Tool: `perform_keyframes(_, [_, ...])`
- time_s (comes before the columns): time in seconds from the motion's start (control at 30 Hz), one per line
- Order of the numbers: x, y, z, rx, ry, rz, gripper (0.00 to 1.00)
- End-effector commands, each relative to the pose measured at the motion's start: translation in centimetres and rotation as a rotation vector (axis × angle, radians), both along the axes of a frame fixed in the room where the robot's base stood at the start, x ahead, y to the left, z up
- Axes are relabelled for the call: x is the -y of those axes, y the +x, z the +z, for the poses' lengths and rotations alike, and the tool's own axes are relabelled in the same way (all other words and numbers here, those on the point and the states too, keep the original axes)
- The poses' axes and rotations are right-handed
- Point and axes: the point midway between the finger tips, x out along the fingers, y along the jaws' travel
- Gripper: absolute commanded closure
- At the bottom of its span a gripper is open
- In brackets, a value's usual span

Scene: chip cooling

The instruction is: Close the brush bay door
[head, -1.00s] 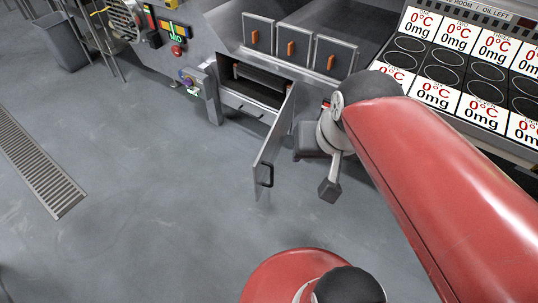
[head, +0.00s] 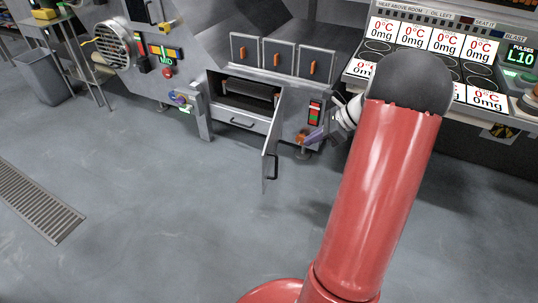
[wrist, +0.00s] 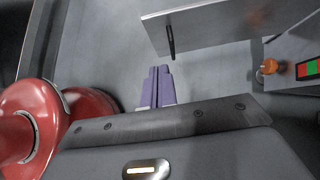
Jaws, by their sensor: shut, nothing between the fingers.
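The brush bay door (head: 270,148) stands swung out from the right edge of its low bay opening (head: 247,98). Its dark handle (head: 274,168) is near the free end, on the right-hand face. In the wrist view the door panel (wrist: 205,22) crosses the top, with the handle (wrist: 170,42) at its left part. My gripper (head: 314,137) is to the right of the door, near the machine front, apart from the door. Its purple fingers (wrist: 158,82) are together and empty in the wrist view, pointing towards the handle side with a gap between.
A drawer-like panel with a handle (head: 242,124) is below the opening. A red-green indicator (head: 315,113) and an orange knob (wrist: 268,67) are right of the door. Three small doors (head: 278,57) are above. The floor (head: 170,200) in front is clear; a drain grate (head: 38,203) lies left.

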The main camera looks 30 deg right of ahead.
Motion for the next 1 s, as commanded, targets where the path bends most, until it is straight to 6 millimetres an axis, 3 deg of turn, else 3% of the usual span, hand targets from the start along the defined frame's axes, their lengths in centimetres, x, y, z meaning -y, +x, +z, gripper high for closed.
perform_keyframes(0.17, [-0.9, 0.7, -1.4, -0.003, 0.007, -0.004, 1.0])
perform_keyframes(0.57, [-5.7, 4.2, -7.3, -0.003, 0.006, 0.001, 1.0])
perform_keyframes(0.8, [-8.2, 6.2, -7.1, -0.001, 0.003, 0.0, 1.0])
perform_keyframes(1.0, [-8.8, 6.7, -7.1, -0.001, 0.002, -0.002, 1.0])
